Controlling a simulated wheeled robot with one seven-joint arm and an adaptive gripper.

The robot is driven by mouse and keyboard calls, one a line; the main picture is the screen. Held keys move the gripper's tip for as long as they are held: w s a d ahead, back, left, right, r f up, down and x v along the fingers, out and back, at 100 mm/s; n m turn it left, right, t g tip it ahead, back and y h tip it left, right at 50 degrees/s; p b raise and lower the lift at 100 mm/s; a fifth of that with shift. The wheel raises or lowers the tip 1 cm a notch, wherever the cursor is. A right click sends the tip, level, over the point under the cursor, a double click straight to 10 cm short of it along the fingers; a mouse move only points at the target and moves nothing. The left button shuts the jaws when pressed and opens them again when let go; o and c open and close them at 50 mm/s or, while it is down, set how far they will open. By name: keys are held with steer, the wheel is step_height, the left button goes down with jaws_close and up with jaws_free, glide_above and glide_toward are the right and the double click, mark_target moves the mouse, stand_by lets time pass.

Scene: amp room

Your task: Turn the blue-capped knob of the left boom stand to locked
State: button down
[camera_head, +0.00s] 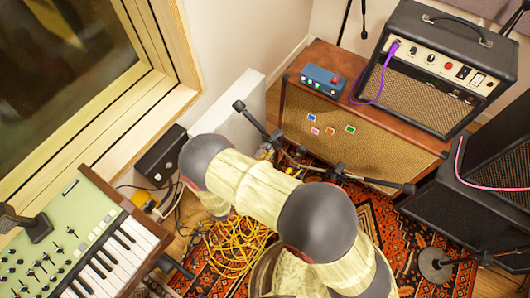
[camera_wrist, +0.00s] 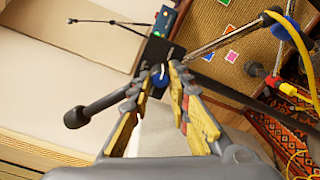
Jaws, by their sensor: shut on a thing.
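In the wrist view, the blue-capped knob (camera_wrist: 160,76) sits between the fingertips of my gripper (camera_wrist: 161,72). My gripper is shut on it, with a yellow-padded finger on each side. A grey boom with a dark thick end (camera_wrist: 82,115) runs from beside the left finger toward the left. In the head view, a dark boom stand (camera_head: 256,119) slants in front of the cabinet, just beyond my arm. My arm hides my gripper and the knob there. The knob's pointer or any lock mark is too small to tell.
In the wrist view, another blue round part (camera_wrist: 268,19) and a red-tipped part (camera_wrist: 254,69) are at the right, beside a yellow cable (camera_wrist: 298,45). In the head view, the amp (camera_head: 430,72), a wooden cabinet (camera_head: 310,110), tangled yellow cables (camera_head: 232,243) and a keyboard (camera_head: 105,258) surround my arm.

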steer(key=shift+m, duration=0.8)
steer(key=shift+b, duration=0.3)
steer(key=c, duration=1.8)
jaws_free()
steer(key=shift+o, duration=0.7)
steer(key=shift+s, duration=0.1)
steer(key=v, duration=1.1)
steer(key=shift+s+a, duration=0.25)
steer(key=shift+s, duration=0.1)
